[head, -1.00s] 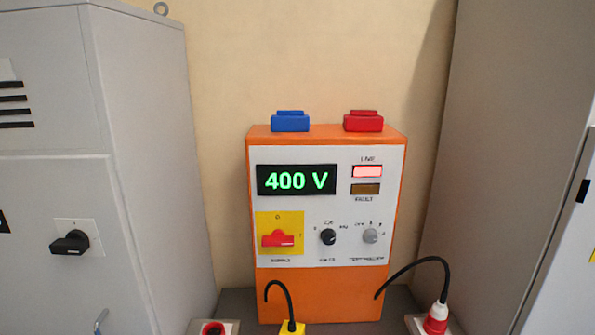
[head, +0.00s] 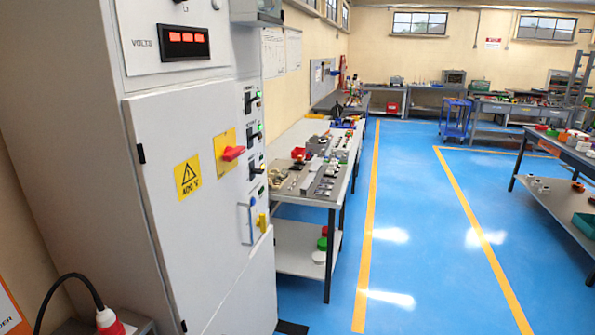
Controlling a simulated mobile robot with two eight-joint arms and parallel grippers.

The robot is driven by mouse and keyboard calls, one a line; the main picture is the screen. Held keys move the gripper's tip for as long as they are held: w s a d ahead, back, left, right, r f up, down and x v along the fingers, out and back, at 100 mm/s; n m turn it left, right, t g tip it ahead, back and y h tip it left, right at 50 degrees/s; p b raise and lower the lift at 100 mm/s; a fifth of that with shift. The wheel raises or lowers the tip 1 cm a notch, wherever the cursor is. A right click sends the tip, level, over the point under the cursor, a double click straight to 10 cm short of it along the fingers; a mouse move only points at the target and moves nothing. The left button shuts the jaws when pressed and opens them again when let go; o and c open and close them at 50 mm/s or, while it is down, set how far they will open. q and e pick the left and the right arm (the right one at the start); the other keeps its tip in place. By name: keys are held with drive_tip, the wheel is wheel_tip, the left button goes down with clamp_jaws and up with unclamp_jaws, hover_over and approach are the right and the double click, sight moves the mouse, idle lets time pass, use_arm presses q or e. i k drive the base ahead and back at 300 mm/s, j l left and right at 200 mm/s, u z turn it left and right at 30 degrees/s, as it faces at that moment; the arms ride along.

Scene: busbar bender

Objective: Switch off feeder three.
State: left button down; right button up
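A tall grey cabinet (head: 200,240) stands at the left of the head view. Beside its door is a narrow panel with a column of black switch handles: a top one (head: 250,101), a middle one (head: 254,136) and a lower one (head: 257,171). Small green lights show beside at least the upper handles. A yellow handle (head: 262,222) sits lower down. The labels are too small to read, so I cannot tell which is feeder three. A red rotary switch (head: 232,153) on a yellow plate is on the cabinet door. Neither gripper is in view.
A red-digit volts display (head: 184,38) is above the door, with a yellow warning sign (head: 187,177) below. A workbench (head: 318,200) with parts stands beyond the cabinet. The blue floor (head: 400,240) to the right is clear. A red plug (head: 108,322) is at lower left.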

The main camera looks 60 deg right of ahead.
sight(255, 170)
drive_tip(key=z, duration=1.75)
